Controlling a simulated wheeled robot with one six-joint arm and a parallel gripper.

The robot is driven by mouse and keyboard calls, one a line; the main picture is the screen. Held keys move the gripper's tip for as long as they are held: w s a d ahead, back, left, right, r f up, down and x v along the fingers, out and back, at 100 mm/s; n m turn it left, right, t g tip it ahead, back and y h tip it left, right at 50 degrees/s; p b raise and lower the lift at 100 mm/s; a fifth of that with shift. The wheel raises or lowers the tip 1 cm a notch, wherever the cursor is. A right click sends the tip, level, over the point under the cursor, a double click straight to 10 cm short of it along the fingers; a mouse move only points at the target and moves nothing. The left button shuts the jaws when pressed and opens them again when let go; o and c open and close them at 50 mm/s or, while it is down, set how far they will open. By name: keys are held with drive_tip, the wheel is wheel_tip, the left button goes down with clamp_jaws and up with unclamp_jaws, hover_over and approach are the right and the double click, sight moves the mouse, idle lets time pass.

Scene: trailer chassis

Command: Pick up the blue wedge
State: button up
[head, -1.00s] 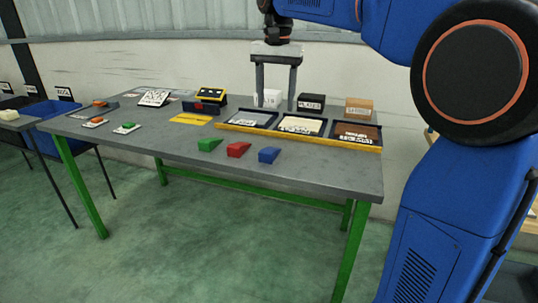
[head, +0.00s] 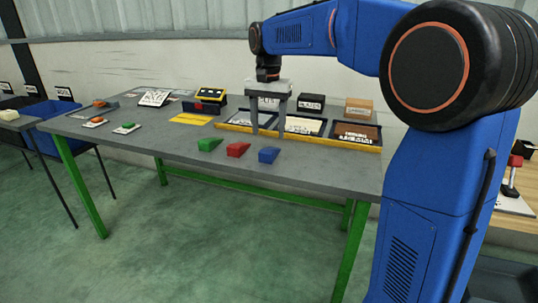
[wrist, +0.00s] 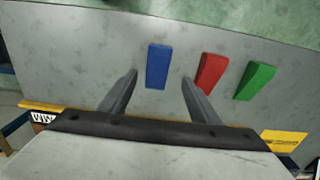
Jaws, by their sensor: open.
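The blue wedge (head: 268,155) lies on the grey table near its front edge, right of the red wedge (head: 238,149) and the green wedge (head: 210,144). My gripper (head: 268,132) is open and empty, pointing down above the table behind the blue wedge. In the wrist view the blue wedge (wrist: 158,66) shows beyond and between the two fingers (wrist: 159,77), apart from both. The red wedge (wrist: 210,74) is close to the right finger there, and the green wedge (wrist: 256,81) is farther right.
A yellow-edged tray (head: 330,143) with several compartments lies behind the wedges, and boxes (head: 359,107) stand behind it. A yellow and black box (head: 209,98) stands farther left. The table top (head: 330,175) is bare right of the blue wedge.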

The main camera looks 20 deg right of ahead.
sight(269, 150)
drive_tip(key=shift+s+f, duration=0.2)
drive_tip(key=shift+f, duration=1.45)
drive_tip(key=shift+s+f, duration=0.15)
drive_tip(key=shift+f, duration=1.45)
drive_tip(key=c, duration=1.2)
